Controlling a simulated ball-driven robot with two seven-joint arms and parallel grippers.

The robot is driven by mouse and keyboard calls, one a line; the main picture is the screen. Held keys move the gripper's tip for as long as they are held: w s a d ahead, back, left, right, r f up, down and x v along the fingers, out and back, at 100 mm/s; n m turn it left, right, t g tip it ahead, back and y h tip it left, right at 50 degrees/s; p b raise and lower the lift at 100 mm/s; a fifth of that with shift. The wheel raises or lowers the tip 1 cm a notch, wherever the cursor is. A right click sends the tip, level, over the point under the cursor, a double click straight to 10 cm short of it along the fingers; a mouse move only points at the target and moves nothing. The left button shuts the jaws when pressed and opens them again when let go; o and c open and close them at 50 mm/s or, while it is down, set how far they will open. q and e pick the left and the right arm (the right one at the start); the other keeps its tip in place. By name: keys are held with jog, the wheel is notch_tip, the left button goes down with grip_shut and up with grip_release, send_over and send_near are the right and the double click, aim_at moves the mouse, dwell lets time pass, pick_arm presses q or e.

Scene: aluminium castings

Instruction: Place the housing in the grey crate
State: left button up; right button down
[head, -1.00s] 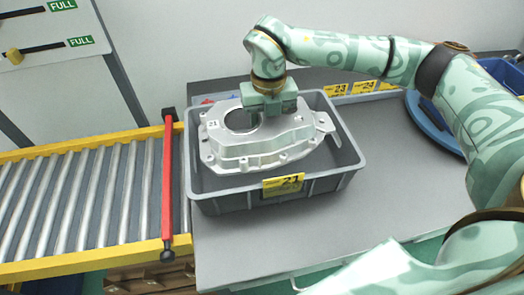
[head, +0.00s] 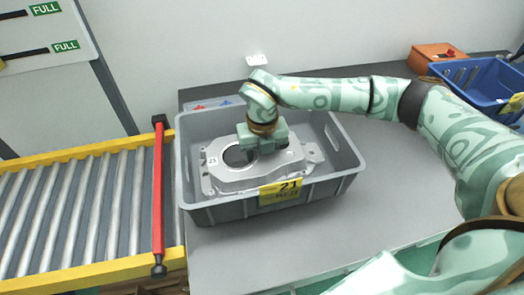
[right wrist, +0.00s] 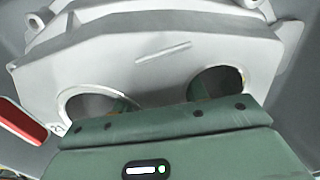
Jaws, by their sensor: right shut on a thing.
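The housing (head: 240,172) is a silver aluminium casting with a round opening and a small 21 label. It sits inside the grey crate (head: 340,187), below the rim; whether it touches the floor is hard to tell. The crate carries a yellow 21 label. My right gripper (head: 264,150) reaches down into the crate and is shut on the housing near its round opening. In the right wrist view the housing (right wrist: 165,60) fills the space in front of the gripper (right wrist: 160,110), its fingers at two openings. My left gripper is not in view.
A roller conveyor (head: 80,205) with a red bar (head: 158,195) lies left of the crate. A blue crate (head: 480,85) and an orange box (head: 435,55) stand at the back right. The grey table (head: 390,185) is clear right of the crate.

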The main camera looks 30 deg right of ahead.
jog(key=c, duration=0.8)
grip_release()
jog(key=shift+o, duration=0.2)
jog(key=shift+r, duration=0.1)
notch_tip(320, 180, up, 12)
jog(key=p, duration=0.3)
